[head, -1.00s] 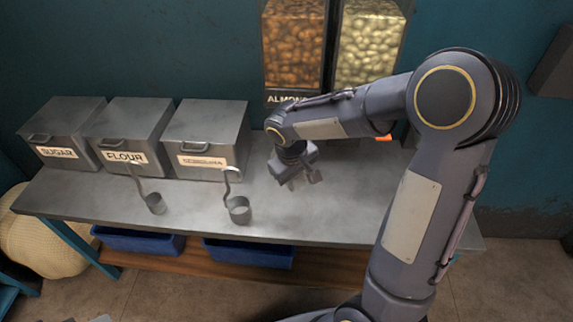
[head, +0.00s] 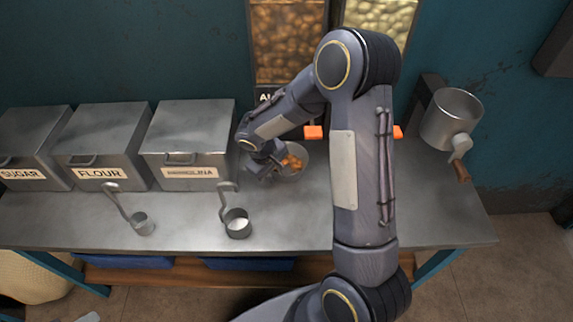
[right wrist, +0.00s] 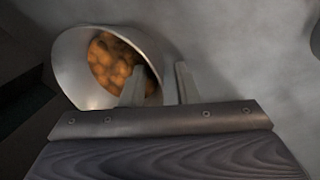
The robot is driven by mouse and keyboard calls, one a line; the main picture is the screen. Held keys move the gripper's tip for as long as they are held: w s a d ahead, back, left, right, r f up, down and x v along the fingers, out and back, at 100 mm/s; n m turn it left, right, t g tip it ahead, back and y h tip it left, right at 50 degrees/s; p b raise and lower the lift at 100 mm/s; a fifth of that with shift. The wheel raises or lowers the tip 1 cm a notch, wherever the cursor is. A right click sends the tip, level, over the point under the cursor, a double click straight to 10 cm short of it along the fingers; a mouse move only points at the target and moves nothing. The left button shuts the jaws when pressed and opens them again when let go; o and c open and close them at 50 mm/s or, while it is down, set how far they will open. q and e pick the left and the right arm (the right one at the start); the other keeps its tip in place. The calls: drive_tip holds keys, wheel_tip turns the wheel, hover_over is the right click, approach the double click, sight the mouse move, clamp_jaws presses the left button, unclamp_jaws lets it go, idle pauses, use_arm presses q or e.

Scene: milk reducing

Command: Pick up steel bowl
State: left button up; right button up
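The steel bowl (head: 303,152) stands on the steel counter by the back wall, partly hidden by my right arm in the head view. It holds brown almonds (head: 292,163). My right gripper (head: 268,172) is at the bowl's left side. In the right wrist view the bowl (right wrist: 72,75) looks tilted, and the gripper (right wrist: 161,68) is open across its rim. One finger is over the inside of the bowl and the other is outside it. I cannot tell whether either finger touches the rim. My left gripper is not in view.
Metal bins for sugar (head: 32,145), flour (head: 102,145) and a third bin (head: 190,140) line the counter (head: 180,215) at the left. Two scoops (head: 142,223) (head: 237,222) lie in front. Dispensers (head: 290,45) hang behind.

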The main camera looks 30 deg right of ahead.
drive_tip(key=shift+d+f, duration=0.15)
drive_tip(key=shift+f, duration=0.4)
clamp_jaws()
drive_tip(key=shift+r, duration=0.15)
